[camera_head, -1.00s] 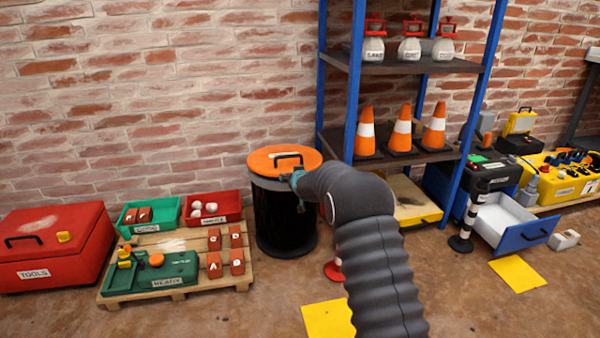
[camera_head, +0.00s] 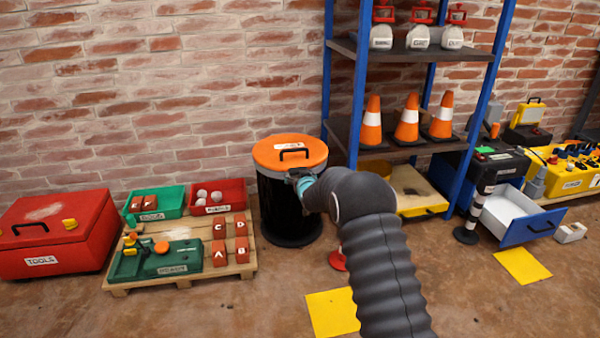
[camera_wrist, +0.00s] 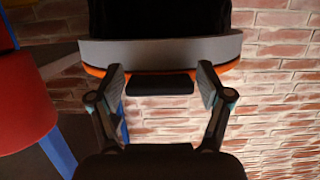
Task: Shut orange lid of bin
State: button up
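The bin (camera_head: 281,212) is a black drum with a grey rim, standing on the floor against the brick wall. Its orange lid (camera_head: 270,151) lies over the top, looking flat, with a black handle on it; I cannot tell whether a small gap is left. My gripper (camera_head: 300,178) is at the front right of the rim, partly hidden by my arm. In the wrist view, my gripper (camera_wrist: 161,82) is open, its two fingers apart on either side of a black piece (camera_wrist: 160,84) below the grey rim and orange edge. Finger contact is unclear.
A blue shelf (camera_head: 359,80) with cones and weights stands close to the bin's right. A pallet (camera_head: 180,275) with green and red trays and a red toolbox (camera_head: 60,240) lie left. A yellow floor patch (camera_head: 332,312) and bare floor lie in front.

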jog(key=shift+o, duration=1)
jog(key=shift+f, duration=0.35)
jog(key=shift+w+r, duration=0.1)
jog(key=shift+r, duration=0.25)
jog(key=shift+r, duration=0.1)
jog(key=v, duration=1.2)
jog(key=shift+f, duration=0.2)
